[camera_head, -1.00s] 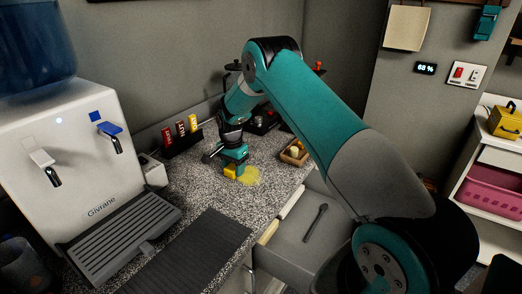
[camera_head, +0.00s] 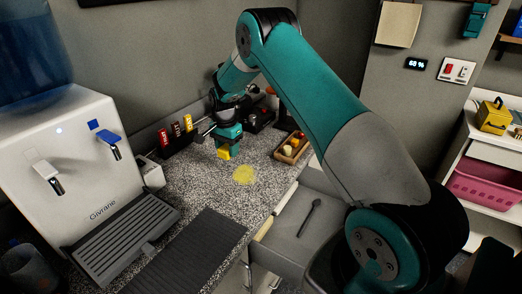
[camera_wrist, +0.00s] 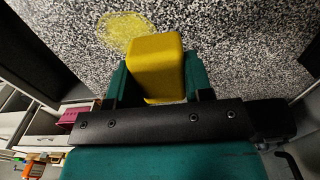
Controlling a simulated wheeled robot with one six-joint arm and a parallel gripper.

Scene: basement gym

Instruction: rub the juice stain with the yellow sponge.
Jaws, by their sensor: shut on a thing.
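The yellow juice stain (camera_head: 245,175) is a flat, pale patch on the speckled counter (camera_head: 205,190). It also shows in the wrist view (camera_wrist: 120,30), just beyond the sponge. My gripper (camera_head: 226,146) is shut on the yellow sponge (camera_head: 224,154). The sponge shows large between the green fingers in the wrist view (camera_wrist: 156,66). It appears held above the counter, behind and a little left of the stain in the head view, apart from it.
A water dispenser (camera_head: 85,165) stands at left, with a dark ribbed mat (camera_head: 195,250) in front. An open drawer (camera_head: 285,240) holds a dark utensil (camera_head: 309,217).

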